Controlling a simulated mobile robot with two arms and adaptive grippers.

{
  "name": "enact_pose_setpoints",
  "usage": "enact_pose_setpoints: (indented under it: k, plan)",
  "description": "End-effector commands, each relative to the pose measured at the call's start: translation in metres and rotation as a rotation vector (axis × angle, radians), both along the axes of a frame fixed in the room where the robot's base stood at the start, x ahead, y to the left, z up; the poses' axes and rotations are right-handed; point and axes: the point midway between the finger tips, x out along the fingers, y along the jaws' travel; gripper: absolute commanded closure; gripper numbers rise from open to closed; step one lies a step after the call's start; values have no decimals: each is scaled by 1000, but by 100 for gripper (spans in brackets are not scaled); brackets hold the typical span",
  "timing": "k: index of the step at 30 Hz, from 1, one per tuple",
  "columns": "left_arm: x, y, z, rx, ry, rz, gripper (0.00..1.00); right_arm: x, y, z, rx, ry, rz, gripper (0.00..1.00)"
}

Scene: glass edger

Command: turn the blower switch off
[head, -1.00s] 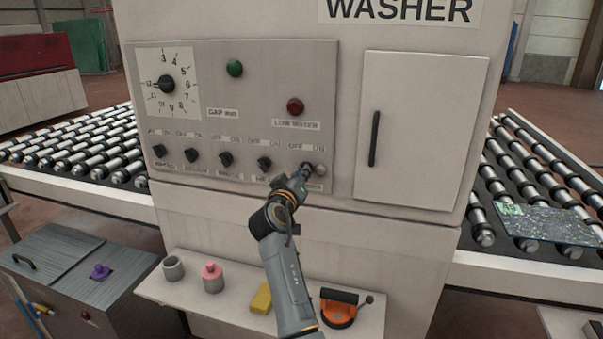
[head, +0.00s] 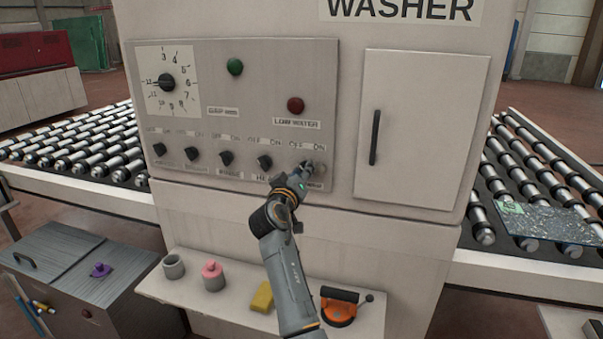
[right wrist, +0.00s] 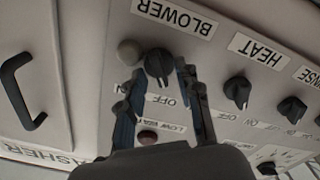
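The blower switch is a black rotary knob (right wrist: 158,65) under an upside-down BLOWER label in the right wrist view. In the right wrist view the fingers of my right gripper (right wrist: 160,72) are apart, one on each side of the knob. I cannot tell whether they touch it. The knob's ridge points roughly toward the OFF side; its exact setting is unclear. My left gripper is not in view.
A grey round button (right wrist: 130,52) sits close beside the blower knob. The heat knob (right wrist: 238,92) is the neighbour on the other side. A cabinet door with a black handle (head: 375,138) is right of the panel. A shelf (head: 235,300) below holds small items.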

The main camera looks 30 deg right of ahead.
Motion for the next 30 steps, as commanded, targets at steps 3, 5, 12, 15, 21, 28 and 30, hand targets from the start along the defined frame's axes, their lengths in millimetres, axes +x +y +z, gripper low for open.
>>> enact_pose_setpoints:
  k: [3,5,12,15,21,28,30]
  plan:
    - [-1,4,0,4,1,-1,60,-1,2,-1,1,1,0,66]
    - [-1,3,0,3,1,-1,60,-4,5,-1,2,1,1,66]
    - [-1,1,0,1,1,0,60,-29,35,-2,2,2,2,66]
    - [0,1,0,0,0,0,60,-38,46,-2,2,1,1,66]
    - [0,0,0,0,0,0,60,-48,57,-1,1,1,0,66]
    - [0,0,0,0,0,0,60,-48,57,-1,0,1,-1,66]
    - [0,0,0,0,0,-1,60,-48,57,-1,1,1,-1,66]
